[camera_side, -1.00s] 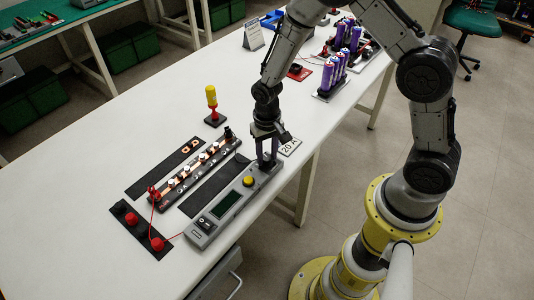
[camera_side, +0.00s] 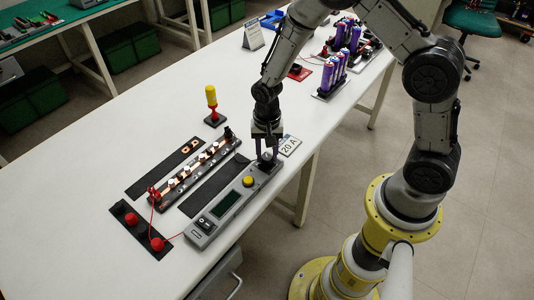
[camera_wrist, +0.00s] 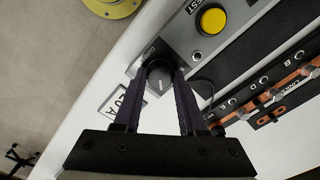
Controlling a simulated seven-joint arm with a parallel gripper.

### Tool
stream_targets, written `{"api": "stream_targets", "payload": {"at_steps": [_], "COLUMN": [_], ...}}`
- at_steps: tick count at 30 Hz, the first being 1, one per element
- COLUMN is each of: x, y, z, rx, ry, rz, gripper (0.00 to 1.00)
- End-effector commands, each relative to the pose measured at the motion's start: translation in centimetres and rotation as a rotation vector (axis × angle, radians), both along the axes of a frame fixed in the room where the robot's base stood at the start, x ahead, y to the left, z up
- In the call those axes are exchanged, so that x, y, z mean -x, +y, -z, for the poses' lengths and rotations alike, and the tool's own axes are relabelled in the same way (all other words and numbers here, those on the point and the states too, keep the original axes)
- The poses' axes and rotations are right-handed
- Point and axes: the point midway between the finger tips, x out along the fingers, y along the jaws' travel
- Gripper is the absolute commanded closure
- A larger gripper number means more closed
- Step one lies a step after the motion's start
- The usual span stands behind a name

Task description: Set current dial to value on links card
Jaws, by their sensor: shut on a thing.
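The grey tester box (camera_side: 233,203) lies along the front edge of the table, with a yellow button (camera_side: 249,181) and a dark display (camera_side: 225,203). Its dark round current dial (camera_wrist: 159,77) has a pale pointer line and shows in the wrist view. My gripper (camera_wrist: 163,73) points down over the box's far end and is shut on the dial, one finger on each side. In the side view my gripper (camera_side: 266,158) hides most of the dial. The card reading 20 A (camera_side: 290,146) lies beside the dial; part of it shows in the wrist view (camera_wrist: 117,100).
A busbar strip with copper links (camera_side: 195,170) lies left of the box, between dark mats (camera_side: 166,168). A yellow-handled tool (camera_side: 211,98) stands behind it. Red plugs (camera_side: 157,243) with a red lead sit at the near left. Purple cells (camera_side: 338,64) stand at the back.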

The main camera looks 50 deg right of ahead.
Motion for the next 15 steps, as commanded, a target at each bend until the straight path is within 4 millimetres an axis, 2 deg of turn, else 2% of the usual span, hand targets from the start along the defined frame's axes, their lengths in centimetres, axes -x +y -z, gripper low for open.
{"api": "stream_targets", "payload": {"at_steps": [7, 8, 12, 13, 15], "x": [-0.12, -0.12, -0.10, -0.09, -0.07], "y": [-0.05, -0.06, -0.03, -0.04, -0.03], "z": [-0.15, -0.15, -0.12, -0.11, -0.08], "rx": [0.000, 0.000, 0.000, 0.000, 0.000], "ry": [-0.004, -0.004, -0.002, -0.002, -0.002], "rz": [0.004, 0.004, 0.003, 0.003, 0.002], "gripper": [1.00, 0.58, 0.33, 0.30, 0.30]}}
